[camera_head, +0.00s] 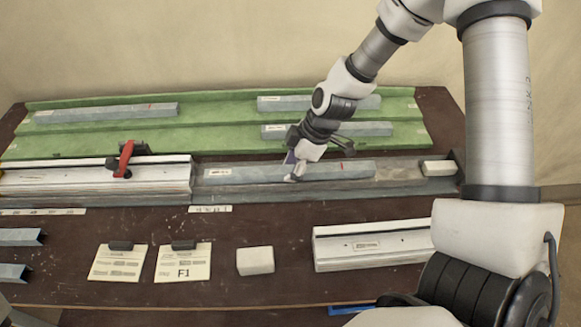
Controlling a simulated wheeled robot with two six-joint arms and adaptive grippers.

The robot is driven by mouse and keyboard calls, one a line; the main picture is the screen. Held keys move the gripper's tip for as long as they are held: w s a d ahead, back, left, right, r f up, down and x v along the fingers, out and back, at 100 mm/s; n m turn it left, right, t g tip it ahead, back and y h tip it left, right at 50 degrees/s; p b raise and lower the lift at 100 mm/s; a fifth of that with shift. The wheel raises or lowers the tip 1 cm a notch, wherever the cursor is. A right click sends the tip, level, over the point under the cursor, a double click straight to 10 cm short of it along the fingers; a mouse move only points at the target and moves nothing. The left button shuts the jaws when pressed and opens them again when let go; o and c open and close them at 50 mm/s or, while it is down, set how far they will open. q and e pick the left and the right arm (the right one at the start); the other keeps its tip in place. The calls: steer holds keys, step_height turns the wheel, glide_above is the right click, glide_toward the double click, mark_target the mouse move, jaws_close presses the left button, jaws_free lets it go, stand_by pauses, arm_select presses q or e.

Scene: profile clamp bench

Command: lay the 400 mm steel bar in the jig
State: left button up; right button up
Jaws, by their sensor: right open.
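A grey steel bar (255,172) with a white label at its left end and a red mark to the right lies lengthwise in the grey jig channel (405,186). The label is too small to read, so I cannot confirm its length. My right gripper (306,170) is open, pointing down at the middle of this bar, with its near fingertip at the bar's front side. Whether the fingers touch the bar I cannot tell. My left gripper is not in view.
Other grey bars lie on the green rack (220,133) behind: one left (107,112), two right (275,104) (290,131). A white fence with a red clamp (123,160) stands left. A white block (438,168) sits at the jig's right end. Cards and another block (255,261) lie in front.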

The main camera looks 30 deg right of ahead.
steer(key=shift+r+p, duration=0.35)
steer(key=shift+p, duration=0.1)
steer(key=p+v, duration=0.8)
steer(key=p, duration=0.1)
steer(key=shift+w+a+r, duration=0.1)
steer(key=shift+a, duration=0.1)
steer(key=v, duration=0.4)
steer(key=shift+d+r+p, duration=0.15)
steer(key=shift+d+p, duration=0.15)
steer(key=shift+p, duration=0.1)
steer(key=shift+r, duration=0.1)
